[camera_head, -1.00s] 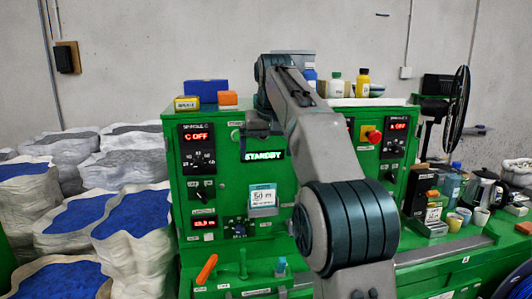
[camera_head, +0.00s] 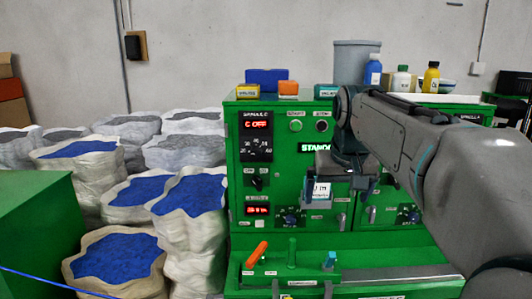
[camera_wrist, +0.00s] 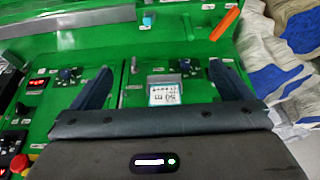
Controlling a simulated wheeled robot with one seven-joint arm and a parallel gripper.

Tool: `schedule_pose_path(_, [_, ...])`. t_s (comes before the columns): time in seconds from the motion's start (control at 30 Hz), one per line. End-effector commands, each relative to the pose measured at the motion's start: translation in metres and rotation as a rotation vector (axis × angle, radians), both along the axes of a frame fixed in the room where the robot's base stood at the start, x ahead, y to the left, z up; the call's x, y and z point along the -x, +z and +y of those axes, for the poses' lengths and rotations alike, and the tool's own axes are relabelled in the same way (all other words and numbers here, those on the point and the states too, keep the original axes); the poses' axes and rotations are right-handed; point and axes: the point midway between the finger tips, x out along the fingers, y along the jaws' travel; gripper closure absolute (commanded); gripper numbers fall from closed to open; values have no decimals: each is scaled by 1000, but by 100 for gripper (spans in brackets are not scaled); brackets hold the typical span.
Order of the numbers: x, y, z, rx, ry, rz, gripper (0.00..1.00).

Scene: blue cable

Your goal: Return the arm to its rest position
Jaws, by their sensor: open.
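My gripper (camera_wrist: 160,70) is open and empty in the wrist view, its two dark fingers spread wide. The gripper hangs below the wrist there, close in front of the panel. The same white card (camera_head: 318,191) shows beside it. Whether a finger touches the panel cannot be told.
White sacks with blue granules (camera_head: 188,200) stand at the left. An orange handle (camera_head: 256,255) and a small blue-capped item (camera_head: 329,261) are on the front ledge. Bottles (camera_head: 431,77) and a grey bucket (camera_head: 353,62) stand on top. A thin blue cable (camera_head: 45,278) runs at lower left.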

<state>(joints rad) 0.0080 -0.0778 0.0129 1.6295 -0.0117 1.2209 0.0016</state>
Motion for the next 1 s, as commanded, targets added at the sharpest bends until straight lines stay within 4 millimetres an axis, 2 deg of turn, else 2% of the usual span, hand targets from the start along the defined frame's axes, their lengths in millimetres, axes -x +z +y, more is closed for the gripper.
schedule_pose_path(0.03, [14,-8,0,0,0,3,1])
schedule_pose_path(0.27, [72,-52,-1,-1,1,12,1])
schedule_pose_path(0.6, [159,-131,-1,-4,2,25,1])
schedule_pose_path(0.8, [192,-166,-2,-6,2,31,1])
schedule_pose_path(1.0, [202,-177,0,-7,1,33,1])
